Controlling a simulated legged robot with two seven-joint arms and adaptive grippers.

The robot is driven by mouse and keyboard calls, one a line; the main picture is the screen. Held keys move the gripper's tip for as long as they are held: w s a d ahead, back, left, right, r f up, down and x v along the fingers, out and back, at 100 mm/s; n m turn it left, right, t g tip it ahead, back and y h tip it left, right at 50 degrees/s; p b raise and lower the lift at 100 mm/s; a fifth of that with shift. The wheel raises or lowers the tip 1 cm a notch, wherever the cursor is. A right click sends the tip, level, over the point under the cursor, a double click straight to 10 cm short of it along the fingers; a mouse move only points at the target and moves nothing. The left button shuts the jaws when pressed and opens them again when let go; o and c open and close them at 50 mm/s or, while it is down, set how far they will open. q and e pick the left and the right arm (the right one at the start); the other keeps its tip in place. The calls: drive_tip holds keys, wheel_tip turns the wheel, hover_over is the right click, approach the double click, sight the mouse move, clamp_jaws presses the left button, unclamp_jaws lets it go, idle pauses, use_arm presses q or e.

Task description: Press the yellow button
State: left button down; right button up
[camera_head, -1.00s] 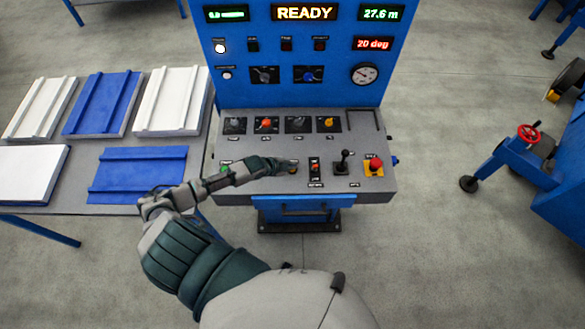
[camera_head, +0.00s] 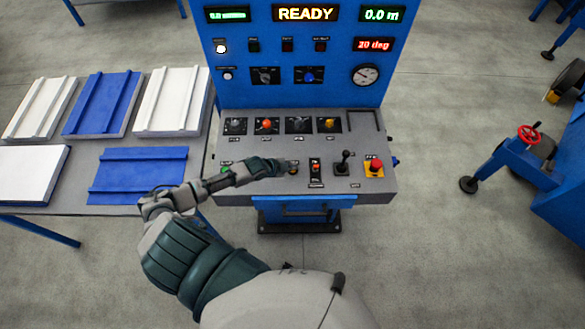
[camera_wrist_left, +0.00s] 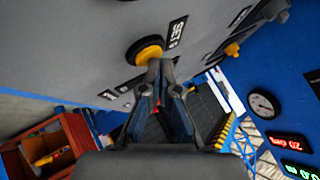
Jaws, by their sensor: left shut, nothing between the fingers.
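The yellow button (camera_wrist_left: 146,51) sits in a dark round ring on the grey console, beside a label that reads SET. In the wrist view my left gripper (camera_wrist_left: 160,66) is shut, and its fingertips overlap the button's lower right edge. I cannot tell whether they touch it. In the head view the left gripper (camera_head: 280,166) points right across the front row of controls. Its tip is just left of the button (camera_head: 293,170), which is small and partly hidden there. The right gripper is not in view.
The console (camera_head: 225,186) also carries a black joystick (camera_head: 343,160), a red emergency button (camera_head: 375,164) and several knobs. Its blue panel shows READY (camera_head: 306,13) and a 0.0 m readout (camera_head: 382,15). A table with white and blue panels (camera_head: 100,103) stands at left.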

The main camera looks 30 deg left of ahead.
use_arm(q)
drive_tip(key=shift+d+r+p, duration=0.1)
drive_tip(key=shift+r+p, duration=0.4)
drive_tip(key=shift+r, duration=0.15)
drive_tip(key=shift+r+p, duration=0.3)
drive_tip(key=shift+r, duration=0.05)
wheel_tip(320, 180, up, 4)
drive_tip(key=p, duration=0.4)
drive_tip(key=shift+r, duration=0.2)
drive_tip(key=shift+f, duration=0.1)
